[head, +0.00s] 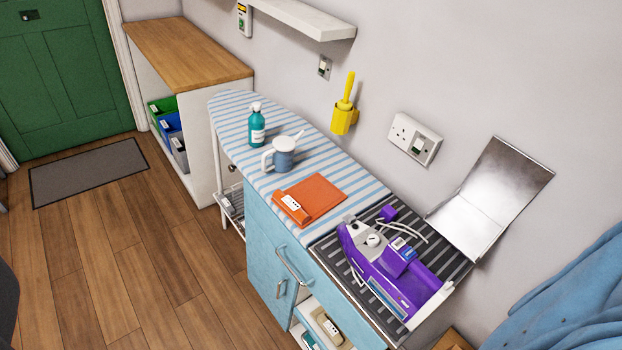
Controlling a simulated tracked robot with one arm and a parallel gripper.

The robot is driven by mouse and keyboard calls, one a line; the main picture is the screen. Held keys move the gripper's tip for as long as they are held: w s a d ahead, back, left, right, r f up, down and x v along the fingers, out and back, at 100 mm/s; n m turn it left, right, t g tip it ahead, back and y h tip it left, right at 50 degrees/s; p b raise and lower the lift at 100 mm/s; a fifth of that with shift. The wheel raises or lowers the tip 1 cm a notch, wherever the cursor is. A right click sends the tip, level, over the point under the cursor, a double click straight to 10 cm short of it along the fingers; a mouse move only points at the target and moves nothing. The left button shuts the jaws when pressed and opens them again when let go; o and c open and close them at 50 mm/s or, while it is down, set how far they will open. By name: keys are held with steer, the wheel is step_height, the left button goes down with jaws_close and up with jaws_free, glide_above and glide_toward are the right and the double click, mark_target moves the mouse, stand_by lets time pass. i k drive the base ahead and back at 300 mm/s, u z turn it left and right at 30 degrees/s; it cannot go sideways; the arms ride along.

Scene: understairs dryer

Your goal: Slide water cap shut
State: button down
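A purple and grey steam iron (381,280) lies on the dark ribbed rest (455,262) at the right end of the striped ironing board (222,108). A raised purple block with a pale label (400,257) sits on top of the iron. A round light knob (374,241) is on its grey part. The water cap is too small to make out for certain, and I cannot tell whether it is open or shut. A white cord (412,231) lies beside the iron. My gripper is not in view.
A metal panel (492,198) leans up behind the iron. Blue cloth (575,300) hangs at the lower right.

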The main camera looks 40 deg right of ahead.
mark_target(349, 219)
steer(key=z, duration=0.25)
steer(key=i, duration=1.35)
steer(key=z, duration=0.35)
